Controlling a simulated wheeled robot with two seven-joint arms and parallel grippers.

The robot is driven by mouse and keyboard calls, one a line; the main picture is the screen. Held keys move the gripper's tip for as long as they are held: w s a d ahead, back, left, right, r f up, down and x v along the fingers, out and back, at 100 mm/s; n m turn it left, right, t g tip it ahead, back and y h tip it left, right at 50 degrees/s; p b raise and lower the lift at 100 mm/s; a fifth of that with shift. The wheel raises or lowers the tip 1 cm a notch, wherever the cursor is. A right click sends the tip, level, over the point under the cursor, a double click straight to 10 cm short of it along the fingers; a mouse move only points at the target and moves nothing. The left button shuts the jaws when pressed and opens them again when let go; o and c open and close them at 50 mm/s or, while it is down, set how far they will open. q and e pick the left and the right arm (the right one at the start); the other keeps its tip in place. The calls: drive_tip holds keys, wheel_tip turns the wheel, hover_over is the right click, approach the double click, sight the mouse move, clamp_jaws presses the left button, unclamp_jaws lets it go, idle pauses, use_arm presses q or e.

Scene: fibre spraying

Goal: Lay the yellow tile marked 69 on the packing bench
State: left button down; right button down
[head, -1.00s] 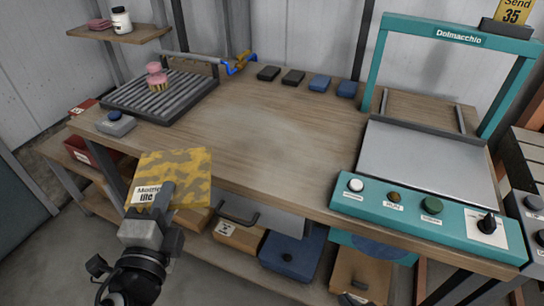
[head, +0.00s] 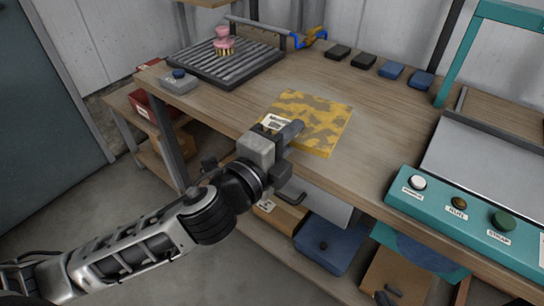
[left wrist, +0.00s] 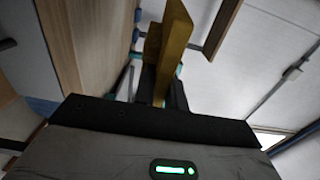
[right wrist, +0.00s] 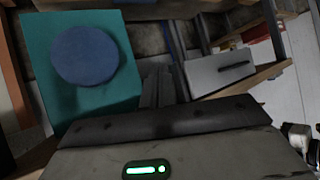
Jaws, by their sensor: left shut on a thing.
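The yellow tile (head: 312,120) has a darker camouflage pattern and a white label partly covered by my gripper; I cannot read a number on it. My left gripper (head: 288,132) is shut on the tile's near left edge. The tile appears roughly level over the front part of the packing bench (head: 235,112); I cannot tell whether it touches the top. The left wrist view shows the tile (left wrist: 173,45) edge-on between the fingers.
A roller rack (head: 205,62) with a pink-topped item (head: 224,42) stands at the back left, near a grey button box (head: 179,80). Several dark and blue blocks line the back. A teal machine (head: 455,210) takes the right side. The bench middle is clear.

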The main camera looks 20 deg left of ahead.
use_arm(q)
drive_tip(key=w+a+f+b, duration=0.3)
drive_tip(key=a+f, duration=0.1)
drive_tip(key=f, duration=0.5)
drive_tip(key=shift+a, duration=0.2)
use_arm(e)
drive_tip(key=shift+a+f, duration=0.2)
drive_tip(key=shift+f, duration=0.4)
use_arm(q)
drive_tip(key=shift+f+b, duration=0.15)
drive_tip(key=shift+b, duration=0.2)
drive_tip(key=c, duration=1.5)
unclamp_jaws()
use_arm(e)
drive_tip(key=shift+f+t, duration=0.1)
drive_tip(key=shift+t, duration=0.2)
use_arm(q)
drive_tip(key=shift+o, duration=0.2)
